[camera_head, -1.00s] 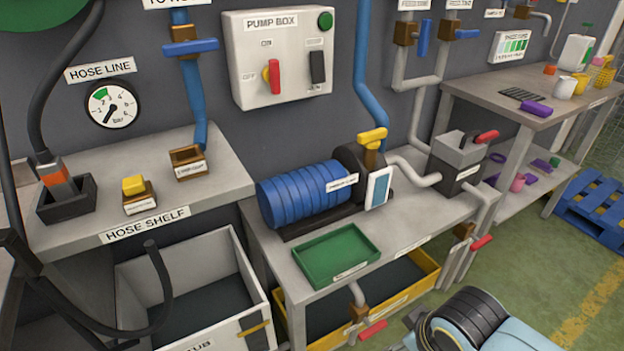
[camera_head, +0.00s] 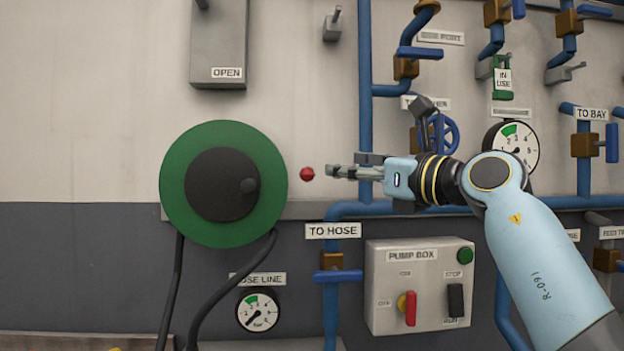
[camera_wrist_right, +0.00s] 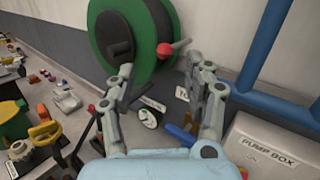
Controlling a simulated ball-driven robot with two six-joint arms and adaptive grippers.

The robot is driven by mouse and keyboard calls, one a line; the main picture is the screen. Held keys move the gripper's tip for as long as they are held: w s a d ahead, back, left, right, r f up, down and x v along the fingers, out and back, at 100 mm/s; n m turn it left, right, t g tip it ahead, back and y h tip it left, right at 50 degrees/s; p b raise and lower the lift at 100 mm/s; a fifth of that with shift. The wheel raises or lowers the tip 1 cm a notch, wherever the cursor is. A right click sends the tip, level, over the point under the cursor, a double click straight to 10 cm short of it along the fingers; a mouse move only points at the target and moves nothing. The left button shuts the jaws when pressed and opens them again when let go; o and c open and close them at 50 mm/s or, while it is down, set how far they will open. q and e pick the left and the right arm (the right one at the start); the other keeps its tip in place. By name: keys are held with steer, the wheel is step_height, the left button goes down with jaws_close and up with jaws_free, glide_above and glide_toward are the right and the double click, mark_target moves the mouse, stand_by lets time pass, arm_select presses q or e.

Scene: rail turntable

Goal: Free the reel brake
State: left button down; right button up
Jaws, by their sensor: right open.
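The green hose reel (camera_head: 178,168) with a dark hub (camera_head: 215,185) is on the wall at the left in the head view. A small red ball-shaped knob (camera_head: 307,174) shows just right of the reel's rim. My left gripper is out of view.
Below the gripper are a blue pipe with the TO HOSE sign (camera_head: 333,230) and the pump box (camera_head: 420,290). A black hose (camera_head: 210,300) hangs from the reel above a gauge (camera_head: 258,310). The wall above the knob is mostly bare.

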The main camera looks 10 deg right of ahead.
mark_target(312, 175)
steer(key=shift+n+g+h, duration=0.4)
steer(key=shift+h, duration=0.1)
steer(key=x, duration=0.4)
steer(key=p+x, duration=0.1)
steer(key=x, duration=0.2)
steer(key=f+p+x, duration=0.1)
steer(key=x, duration=0.3)
steer(key=shift+w+d, duration=0.15)
steer(key=shift+w, duration=0.3)
steer(key=shift+c, duration=0.3)
jaws_close()
